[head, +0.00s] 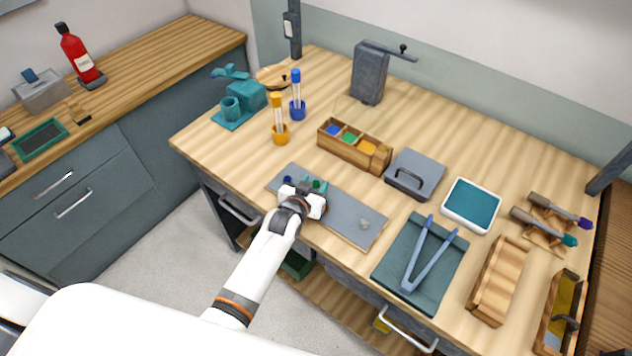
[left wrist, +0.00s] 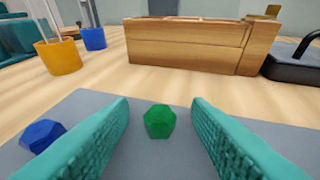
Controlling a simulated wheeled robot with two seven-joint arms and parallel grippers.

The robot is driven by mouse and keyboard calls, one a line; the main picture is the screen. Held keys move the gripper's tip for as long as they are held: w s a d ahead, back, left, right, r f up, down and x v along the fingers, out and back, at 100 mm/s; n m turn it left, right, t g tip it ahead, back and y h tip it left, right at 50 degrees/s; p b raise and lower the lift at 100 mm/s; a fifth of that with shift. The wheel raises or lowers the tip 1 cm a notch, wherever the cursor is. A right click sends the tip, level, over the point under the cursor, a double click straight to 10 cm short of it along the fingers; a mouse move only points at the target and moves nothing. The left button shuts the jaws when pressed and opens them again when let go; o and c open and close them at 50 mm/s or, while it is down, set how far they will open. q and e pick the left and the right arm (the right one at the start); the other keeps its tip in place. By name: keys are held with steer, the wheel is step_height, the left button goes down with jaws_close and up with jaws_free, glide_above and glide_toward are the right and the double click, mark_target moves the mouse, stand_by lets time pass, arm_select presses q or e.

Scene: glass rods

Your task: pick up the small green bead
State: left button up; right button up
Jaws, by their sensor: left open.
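The small green bead (left wrist: 160,121) is a faceted piece lying on the grey mat (left wrist: 75,108). In the left wrist view it sits between and a little beyond the two teal fingers of my left gripper (left wrist: 160,130), which is open and touches nothing that I can see. In the head view the green bead (head: 316,184) shows just past my left gripper (head: 303,188), at the left part of the grey mat (head: 340,212). A dark blue bead (left wrist: 43,135) lies on the mat to the left, outside the left finger. My right gripper is not in view.
A wooden box (head: 354,146) with coloured compartments stands behind the mat. Orange (head: 280,134) and blue (head: 297,110) tube holders stand at the back left. A clear piece (head: 364,224) lies on the mat's right part. Tongs (head: 428,255) lie on a dark cloth further right.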

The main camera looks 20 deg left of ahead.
arm_select(q)
jaws_close()
stand_by(0.3)
steer(key=shift+r, duration=0.1)
